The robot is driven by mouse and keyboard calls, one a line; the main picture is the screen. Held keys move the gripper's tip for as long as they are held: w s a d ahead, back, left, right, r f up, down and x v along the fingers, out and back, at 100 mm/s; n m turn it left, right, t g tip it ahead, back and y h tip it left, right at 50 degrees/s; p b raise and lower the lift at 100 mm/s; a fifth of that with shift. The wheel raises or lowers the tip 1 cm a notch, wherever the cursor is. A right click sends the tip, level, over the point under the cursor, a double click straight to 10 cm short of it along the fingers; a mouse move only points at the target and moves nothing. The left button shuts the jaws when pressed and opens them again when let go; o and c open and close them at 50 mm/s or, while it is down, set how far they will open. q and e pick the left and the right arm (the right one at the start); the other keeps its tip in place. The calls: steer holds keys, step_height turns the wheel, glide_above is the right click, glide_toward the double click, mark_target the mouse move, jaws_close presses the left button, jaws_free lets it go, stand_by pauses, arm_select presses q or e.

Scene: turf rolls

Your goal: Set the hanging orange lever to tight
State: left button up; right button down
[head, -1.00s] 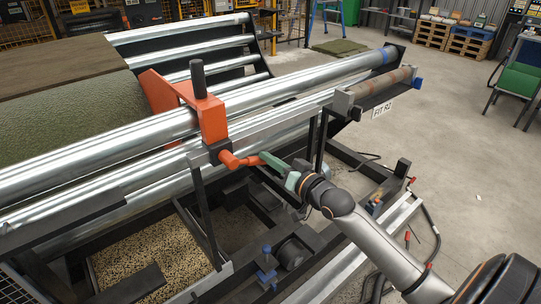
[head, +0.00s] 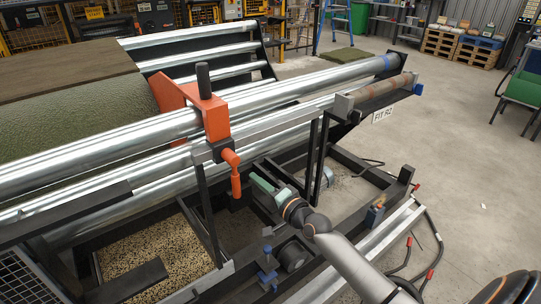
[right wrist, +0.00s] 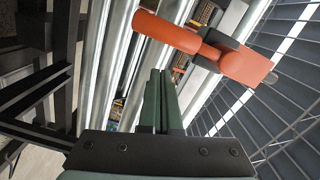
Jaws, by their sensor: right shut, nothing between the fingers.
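The orange lever (head: 234,172) hangs down from a black pivot under the orange clamp block (head: 215,118), which sits on the steel rollers. The lever also shows at the top of the right wrist view (right wrist: 168,32). My right gripper (head: 259,184) is shut and empty, with its green fingers just right of the lever's lower end in the head view. In the right wrist view the shut fingertips (right wrist: 159,75) lie below the lever, with a gap between them. I cannot make out any tight marking. My left gripper is not in view.
Long steel rollers (head: 100,155) cross the machine, with a green turf roll (head: 75,115) behind them. Black frame posts (head: 313,150) stand right of my right gripper. A grit tray (head: 155,245) lies below. Open floor (head: 460,160) is at the right.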

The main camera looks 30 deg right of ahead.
steer(key=shift+s+a+f+m, duration=0.1)
steer(key=shift+a+f+m, duration=0.2)
steer(key=shift+a+m, duration=0.55)
steer(key=shift+s+a+f+m, duration=0.1)
steer(key=shift+a+f+m, duration=0.3)
steer(key=shift+m, duration=0.65)
steer(key=shift+a, duration=0.15)
steer(key=shift+r, duration=0.1)
